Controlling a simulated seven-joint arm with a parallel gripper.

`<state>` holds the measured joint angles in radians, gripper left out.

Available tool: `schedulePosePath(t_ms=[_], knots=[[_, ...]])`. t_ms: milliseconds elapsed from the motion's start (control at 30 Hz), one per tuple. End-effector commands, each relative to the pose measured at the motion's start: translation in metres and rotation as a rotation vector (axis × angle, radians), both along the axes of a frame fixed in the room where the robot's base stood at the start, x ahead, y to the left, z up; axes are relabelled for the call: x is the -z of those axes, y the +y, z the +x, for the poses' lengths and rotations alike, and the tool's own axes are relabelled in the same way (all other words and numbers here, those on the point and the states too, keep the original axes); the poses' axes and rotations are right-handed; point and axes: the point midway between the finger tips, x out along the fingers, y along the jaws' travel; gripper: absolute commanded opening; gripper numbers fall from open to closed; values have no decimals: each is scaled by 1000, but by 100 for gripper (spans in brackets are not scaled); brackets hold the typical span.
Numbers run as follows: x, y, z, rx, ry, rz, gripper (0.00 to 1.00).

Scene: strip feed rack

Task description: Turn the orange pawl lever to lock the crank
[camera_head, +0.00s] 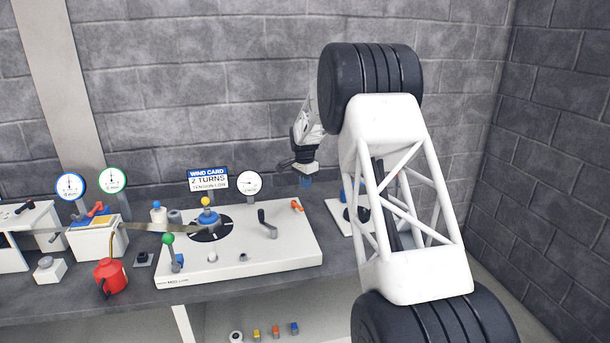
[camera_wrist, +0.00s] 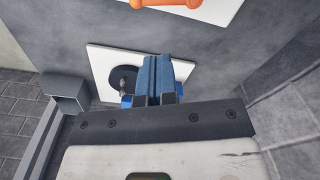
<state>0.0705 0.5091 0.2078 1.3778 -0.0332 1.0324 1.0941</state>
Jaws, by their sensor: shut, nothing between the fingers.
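The orange pawl lever (camera_head: 297,205) sits at the right back corner of the white winding base (camera_head: 200,272). The crank (camera_head: 268,224), a dark arm with an upright grip, stands on the same base, left of the lever and nearer the front. In the wrist view, an orange handle-like part (camera_wrist: 165,3), which looks like the lever, is cut off by the top edge. My gripper (camera_head: 306,182) is above and slightly behind the lever in the head view, apart from it. In the wrist view its blue fingers (camera_wrist: 155,62) are together and empty.
A smaller white plate (camera_head: 338,207) with a dark disc stands to the right, partly hidden by my arm. A yellow-topped spool hub (camera_head: 206,203), a green-knobbed lever (camera_head: 168,239), gauges and a red oil can (camera_head: 110,277) lie to the left. The wall is close behind.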

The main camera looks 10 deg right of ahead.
Motion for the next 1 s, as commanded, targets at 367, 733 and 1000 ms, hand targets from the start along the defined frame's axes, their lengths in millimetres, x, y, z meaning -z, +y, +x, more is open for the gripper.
schedulePosePath(t_ms=[367, 733, 1000], knots=[[50, 11, -5, 0, 0, 0, 0], [64, 20, -9, 0, -1, -1, 0], [64, 20, -9, 0, -1, -1, 0]])
